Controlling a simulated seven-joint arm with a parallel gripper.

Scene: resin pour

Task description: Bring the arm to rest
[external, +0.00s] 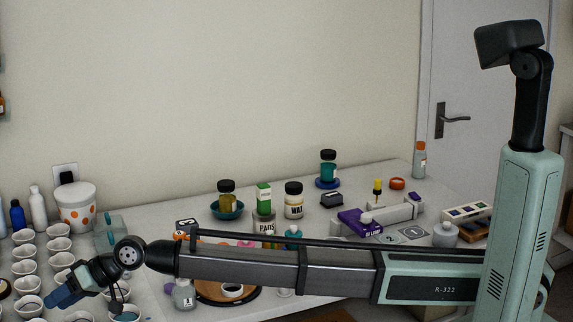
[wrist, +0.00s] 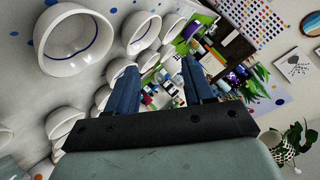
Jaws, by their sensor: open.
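My gripper (external: 62,297) is at the lower left in the external view, at the end of my arm stretched out leftward across the table. In the wrist view its two blue fingers (wrist: 160,82) stand apart with nothing held between them. The gripper is beside and over the white cups (external: 59,245) at the table's left end. In the wrist view, a large white cup with a blue line inside (wrist: 75,42) is at the upper left, apart from the fingers. My arm hides part of the table's front and middle.
A white bucket with orange dots (external: 77,212) stands behind the cups. Bottles and jars, including a teal jar (external: 328,166) and a white-labelled jar (external: 293,202), stand along the back. A round wooden board (external: 208,290) is near my arm. A potted plant (wrist: 284,146) shows in the wrist view.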

